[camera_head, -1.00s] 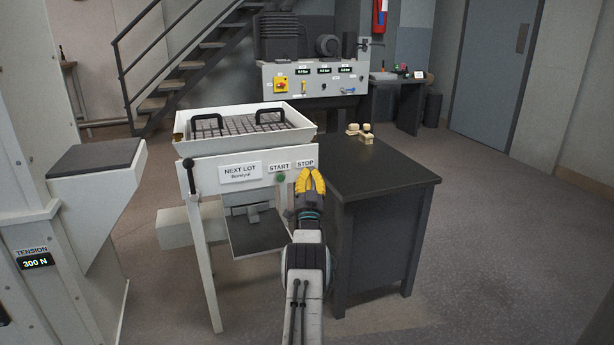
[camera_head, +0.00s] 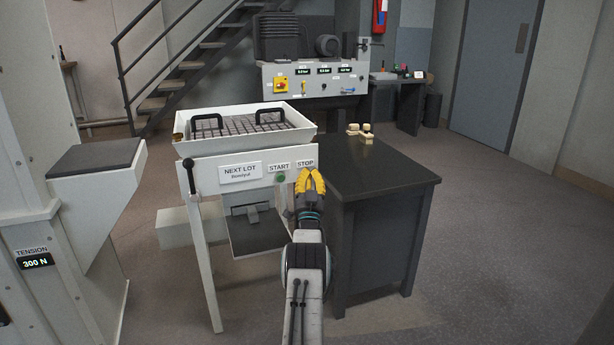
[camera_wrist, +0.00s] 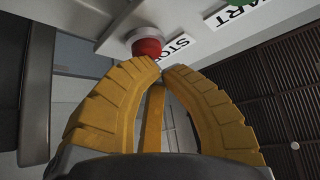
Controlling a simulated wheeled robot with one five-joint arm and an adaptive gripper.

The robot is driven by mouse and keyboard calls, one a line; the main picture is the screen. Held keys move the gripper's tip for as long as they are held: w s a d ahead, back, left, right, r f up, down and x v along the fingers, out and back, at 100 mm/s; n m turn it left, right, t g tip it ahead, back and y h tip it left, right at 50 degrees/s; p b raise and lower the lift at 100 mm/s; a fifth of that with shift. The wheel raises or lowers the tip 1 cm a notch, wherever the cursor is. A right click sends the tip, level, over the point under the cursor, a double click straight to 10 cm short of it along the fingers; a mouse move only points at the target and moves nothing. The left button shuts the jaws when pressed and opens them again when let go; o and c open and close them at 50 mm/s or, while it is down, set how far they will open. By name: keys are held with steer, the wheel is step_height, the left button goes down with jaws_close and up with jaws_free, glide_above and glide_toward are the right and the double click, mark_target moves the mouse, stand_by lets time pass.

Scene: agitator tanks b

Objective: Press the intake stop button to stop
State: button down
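The red stop button (camera_wrist: 147,47) is on the white panel just past my fingertips in the wrist view, beside the STOP label (camera_wrist: 178,46). In the head view the STOP label (camera_head: 305,163) shows at the panel's right end, and my gripper hides the button below it. My gripper (camera_head: 311,174) has yellow fingers with their tips together, and holds nothing. In the wrist view my gripper (camera_wrist: 160,66) has its tips at the lower edge of the red button; whether they touch it I cannot tell. The green start button (camera_head: 281,178) sits to the left under the START label.
The white intake hopper (camera_head: 245,150) with two black handles stands above the panel. A dark table (camera_head: 385,175) with small beige pieces (camera_head: 362,133) stands close on the right of my gripper. A grey cabinet (camera_head: 95,165) is at the left. Open floor lies at the right.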

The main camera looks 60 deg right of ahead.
steer(key=shift+s+a, duration=0.4)
steer(key=shift+s, duration=0.05)
stand_by(0.5)
stand_by(0.4)
